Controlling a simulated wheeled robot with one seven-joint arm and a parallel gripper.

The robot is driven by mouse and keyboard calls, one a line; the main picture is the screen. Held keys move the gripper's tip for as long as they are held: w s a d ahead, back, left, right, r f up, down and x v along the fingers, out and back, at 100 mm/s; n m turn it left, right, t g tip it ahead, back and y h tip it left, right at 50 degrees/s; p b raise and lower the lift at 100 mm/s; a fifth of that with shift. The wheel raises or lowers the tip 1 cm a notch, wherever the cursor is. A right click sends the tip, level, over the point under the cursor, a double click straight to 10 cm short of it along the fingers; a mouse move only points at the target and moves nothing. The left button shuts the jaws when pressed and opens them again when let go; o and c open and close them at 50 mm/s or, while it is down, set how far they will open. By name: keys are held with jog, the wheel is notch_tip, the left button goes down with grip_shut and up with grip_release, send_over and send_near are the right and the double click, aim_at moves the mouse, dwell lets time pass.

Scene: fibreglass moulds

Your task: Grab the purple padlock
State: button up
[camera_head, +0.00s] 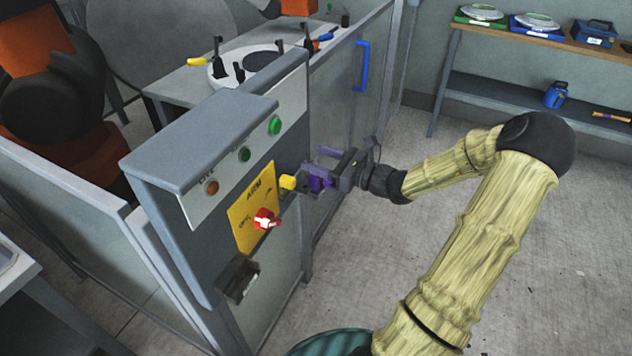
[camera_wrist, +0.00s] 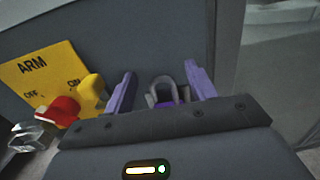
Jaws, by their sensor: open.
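The purple padlock (camera_wrist: 166,101) shows in the wrist view as a grey shackle with a bit of purple body below it. Most of its body is hidden behind my gripper's front edge. My gripper (camera_wrist: 159,78) is open, with one light purple finger on each side of the padlock. I cannot tell whether either finger touches it. In the head view my gripper (camera_head: 314,172) is at the right side of the grey control cabinet. The purple padlock (camera_head: 317,184) is partly covered there by the fingers.
Left of the padlock are a yellow block (camera_head: 288,182), a red knob (camera_head: 266,219) and the yellow ARM plate (camera_head: 254,197) on the cabinet (camera_head: 200,147). A clear object (camera_wrist: 35,134) shows beside the knob. The floor (camera_head: 400,250) at the right is open.

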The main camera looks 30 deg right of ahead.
jog(key=shift+w+a, duration=0.35)
jog(key=shift+w, duration=0.15)
grip_shut()
